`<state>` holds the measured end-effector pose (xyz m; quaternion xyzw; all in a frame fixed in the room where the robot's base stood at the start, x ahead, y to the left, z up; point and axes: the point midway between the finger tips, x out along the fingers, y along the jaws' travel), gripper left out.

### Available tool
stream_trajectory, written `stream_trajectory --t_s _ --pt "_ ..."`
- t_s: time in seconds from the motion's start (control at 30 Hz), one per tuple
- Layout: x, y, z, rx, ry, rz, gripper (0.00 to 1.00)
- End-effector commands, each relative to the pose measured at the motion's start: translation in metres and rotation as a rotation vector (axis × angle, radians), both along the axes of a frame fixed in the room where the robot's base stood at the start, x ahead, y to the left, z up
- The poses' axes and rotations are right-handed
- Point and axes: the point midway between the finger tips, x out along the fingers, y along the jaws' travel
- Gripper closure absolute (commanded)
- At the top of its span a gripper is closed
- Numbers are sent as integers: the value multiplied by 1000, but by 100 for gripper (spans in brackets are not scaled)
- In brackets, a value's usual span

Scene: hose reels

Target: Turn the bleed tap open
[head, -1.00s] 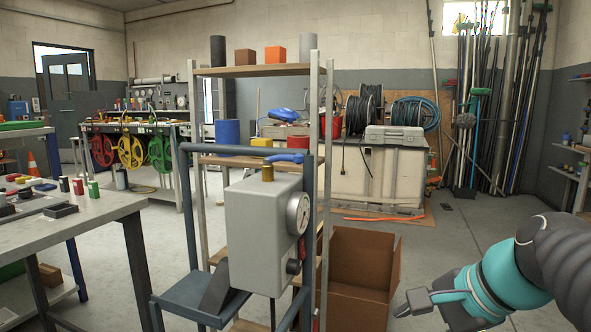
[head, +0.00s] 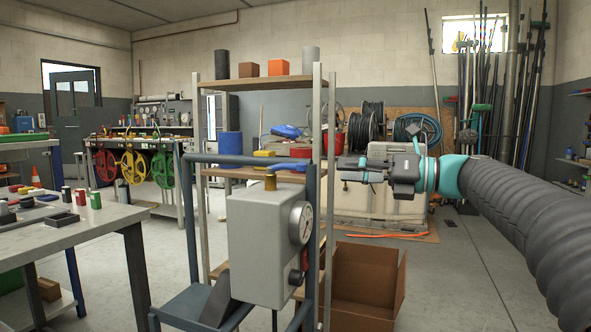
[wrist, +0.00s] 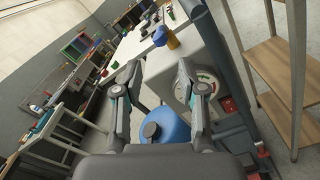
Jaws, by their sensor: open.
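The tap has a blue lever (head: 288,166) on a brass stem (head: 270,182), on top of a grey box (head: 262,235). In the wrist view the lever (wrist: 159,37) and stem (wrist: 172,41) show beyond the fingertips, near the top. My gripper (head: 348,169) is open and empty, right of the box at about the lever's height in the head view. Its fingers (wrist: 158,78) are spread in the wrist view, apart from the tap. The box's dial gauge (wrist: 207,82) shows behind the right finger.
A dark blue frame (head: 310,205) stands beside the box. A shelf rack (head: 270,84) is behind it and an open cardboard box (head: 365,280) on the floor to the right. A workbench (head: 110,222) is at left. A blue rounded object (wrist: 168,125) lies below my fingers in the wrist view.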

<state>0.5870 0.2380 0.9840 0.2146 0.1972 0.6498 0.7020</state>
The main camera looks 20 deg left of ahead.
Motion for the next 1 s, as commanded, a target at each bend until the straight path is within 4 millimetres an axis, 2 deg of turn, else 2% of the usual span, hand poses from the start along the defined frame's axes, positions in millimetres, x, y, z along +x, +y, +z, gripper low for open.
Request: stream_trajectory --t_s 0.4,0.6,0.8,1.0 --pt "5 78 -2 -2 -2 3 60" --pt "7 106 -1 -2 -2 2 60" --pt "8 119 -1 -2 -3 0 60" --pt "9 121 0 -2 -3 0 60"
